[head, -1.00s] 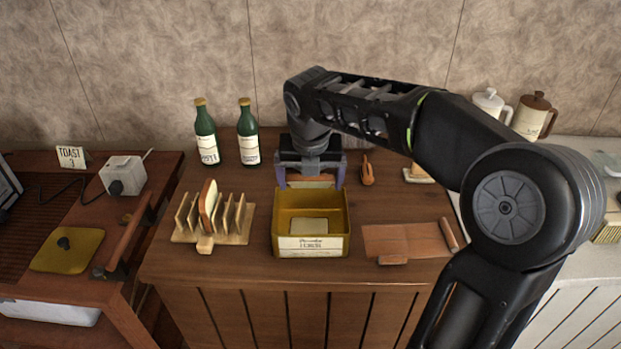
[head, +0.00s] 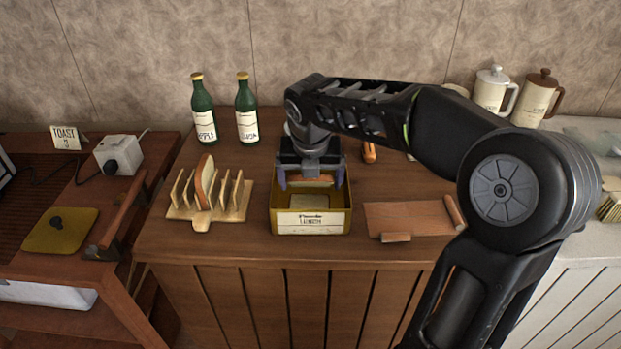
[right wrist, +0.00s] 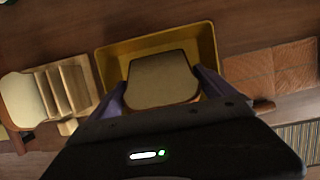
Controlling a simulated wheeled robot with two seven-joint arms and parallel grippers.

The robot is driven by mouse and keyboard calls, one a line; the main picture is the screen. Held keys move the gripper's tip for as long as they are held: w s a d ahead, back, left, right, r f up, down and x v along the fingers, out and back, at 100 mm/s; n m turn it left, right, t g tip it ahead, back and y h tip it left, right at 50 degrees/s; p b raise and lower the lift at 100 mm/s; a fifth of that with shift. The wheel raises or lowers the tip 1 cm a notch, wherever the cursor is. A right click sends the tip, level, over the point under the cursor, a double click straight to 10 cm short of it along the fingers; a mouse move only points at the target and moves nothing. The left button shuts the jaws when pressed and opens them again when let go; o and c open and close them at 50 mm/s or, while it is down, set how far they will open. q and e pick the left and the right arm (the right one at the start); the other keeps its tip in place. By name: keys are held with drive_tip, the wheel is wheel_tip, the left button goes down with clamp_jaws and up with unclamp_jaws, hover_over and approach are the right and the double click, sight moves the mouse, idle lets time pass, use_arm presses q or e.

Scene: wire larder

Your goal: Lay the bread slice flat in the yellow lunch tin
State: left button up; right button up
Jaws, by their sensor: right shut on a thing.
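The yellow lunch tin (head: 341,197) stands open on the wooden counter, with a paper label on its front. My right gripper (head: 311,181) points down at the back part of the tin and is shut on a bread slice (head: 318,182). In the right wrist view the slice (right wrist: 160,80) shows its broad face between the two purple fingers, over the tin's opening (right wrist: 113,62). A pale square thing (head: 309,201) lies on the tin's floor; I cannot tell what it is. I cannot tell whether the held slice touches the tin. My left gripper is not in view.
A wooden toast rack (head: 234,205) holding another slice (head: 204,180) stands left of the tin. Two green bottles (head: 203,115) stand behind. The counter's front edge is close before the tin.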

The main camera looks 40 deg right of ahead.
drive_tip(key=o, duration=1)
drive_tip(key=shift+r, duration=0.1)
drive_tip(key=v, duration=0.7)
drive_tip(key=shift+s+a+r, duration=0.1)
drive_tip(key=shift+r, duration=0.2)
drive_tip(key=shift+r, duration=0.1)
